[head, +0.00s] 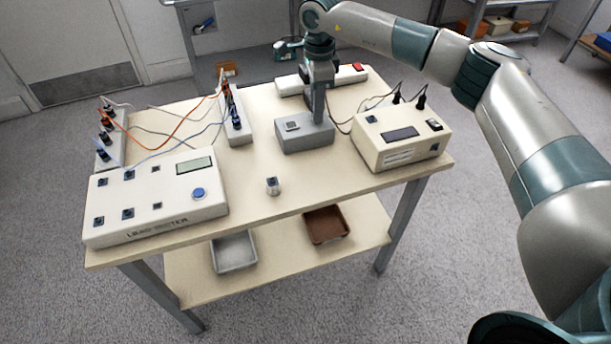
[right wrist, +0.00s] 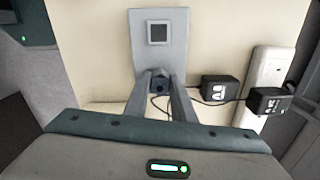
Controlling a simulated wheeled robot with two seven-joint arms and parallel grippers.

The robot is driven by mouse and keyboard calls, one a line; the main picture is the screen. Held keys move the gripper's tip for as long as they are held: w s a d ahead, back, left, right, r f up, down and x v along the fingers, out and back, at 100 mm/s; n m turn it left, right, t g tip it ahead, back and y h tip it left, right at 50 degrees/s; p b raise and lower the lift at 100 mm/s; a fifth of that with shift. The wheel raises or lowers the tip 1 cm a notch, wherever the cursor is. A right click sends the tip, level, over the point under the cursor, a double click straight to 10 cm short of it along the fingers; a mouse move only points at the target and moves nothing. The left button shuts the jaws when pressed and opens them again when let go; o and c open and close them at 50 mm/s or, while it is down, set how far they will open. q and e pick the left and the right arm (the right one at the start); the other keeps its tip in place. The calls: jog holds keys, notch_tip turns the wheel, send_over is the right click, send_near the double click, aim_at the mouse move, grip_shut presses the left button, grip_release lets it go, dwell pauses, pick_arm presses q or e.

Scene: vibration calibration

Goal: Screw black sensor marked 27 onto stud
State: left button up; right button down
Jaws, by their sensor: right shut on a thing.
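My right gripper (head: 318,118) reaches down over the right part of the grey block (head: 300,143), which stands mid-table. In the right wrist view the gripper (right wrist: 159,84) is shut on a small dark piece (right wrist: 157,87), which looks like the black sensor. It sits between the fingertips at the near edge of the grey block (right wrist: 176,58). No number on it can be read. The stud cannot be made out; the fingers may hide it. The block's top has a small dark square (head: 292,126). My left gripper is not in view.
A lead tester (head: 155,215) fills the table's left front. A beige box (head: 375,158) with black plugs stands right of the block. Strips with cables stand behind. A small pale cylinder with a dark top (head: 272,187) stands in front, with bare tabletop around it.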

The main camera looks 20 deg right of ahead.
jog(key=shift+w+r+m, duration=0.1)
jog(key=shift+r+m, duration=0.05)
jog(key=shift+m, duration=0.85)
jog(key=m+p, duration=0.1)
jog(key=m, duration=0.2)
jog(key=shift+m, duration=0.4)
jog(key=shift+d, duration=0.1)
jog(key=shift+w+m+p, duration=0.1)
jog(key=shift+m+p, duration=0.35)
jog(key=shift+m, duration=1.65)
jog(key=shift+r, duration=0.1)
